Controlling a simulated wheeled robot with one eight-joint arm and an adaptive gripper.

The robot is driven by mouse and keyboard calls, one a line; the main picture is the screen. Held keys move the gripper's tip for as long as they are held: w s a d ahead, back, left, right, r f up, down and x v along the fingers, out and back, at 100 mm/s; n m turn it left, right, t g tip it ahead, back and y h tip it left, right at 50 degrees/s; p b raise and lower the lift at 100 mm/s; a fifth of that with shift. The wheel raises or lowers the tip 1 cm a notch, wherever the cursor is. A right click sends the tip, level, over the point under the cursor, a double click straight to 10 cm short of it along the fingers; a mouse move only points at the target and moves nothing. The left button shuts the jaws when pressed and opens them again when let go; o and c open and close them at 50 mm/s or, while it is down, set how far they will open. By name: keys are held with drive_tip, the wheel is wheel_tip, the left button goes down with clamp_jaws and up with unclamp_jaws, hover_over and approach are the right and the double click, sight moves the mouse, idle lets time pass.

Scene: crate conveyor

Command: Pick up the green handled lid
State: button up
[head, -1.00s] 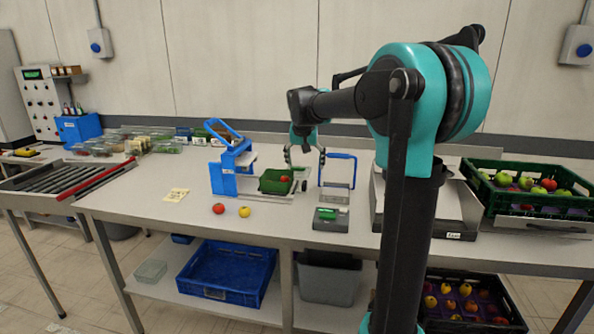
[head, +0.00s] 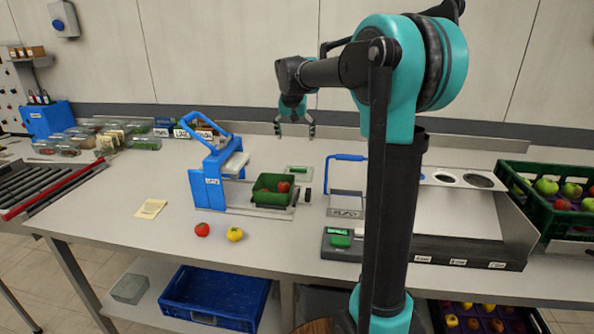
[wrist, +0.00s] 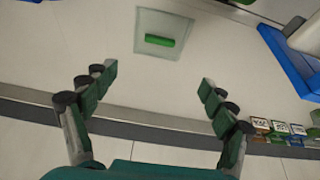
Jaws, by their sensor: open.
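The lid (head: 299,170) is a small, flat, pale see-through plate with a green bar handle. It lies on the table behind the green punnet (head: 265,199). In the wrist view the lid (wrist: 150,22) lies ahead of the fingers, near the top edge, with its green handle crosswise. My gripper (head: 296,136) is open and empty, pointing down above the back of the table, beyond the lid. In the wrist view my gripper (wrist: 157,77) has its fingers spread wide, apart from the lid. The punnet holds red fruit and sits by a blue press.
The blue press (head: 207,185) stands left of the lid. A blue-handled frame (head: 346,187) and a scale (head: 341,246) stand to the right. A red tomato (head: 202,230) and a yellow one (head: 235,234) lie in front. The back wall is close behind my gripper.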

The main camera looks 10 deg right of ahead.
sight(298, 169)
drive_tip(key=x, duration=1.7)
drive_tip(key=shift+d, duration=0.1)
drive_tip(key=shift+c, duration=0.2)
drive_tip(key=c, duration=0.8)
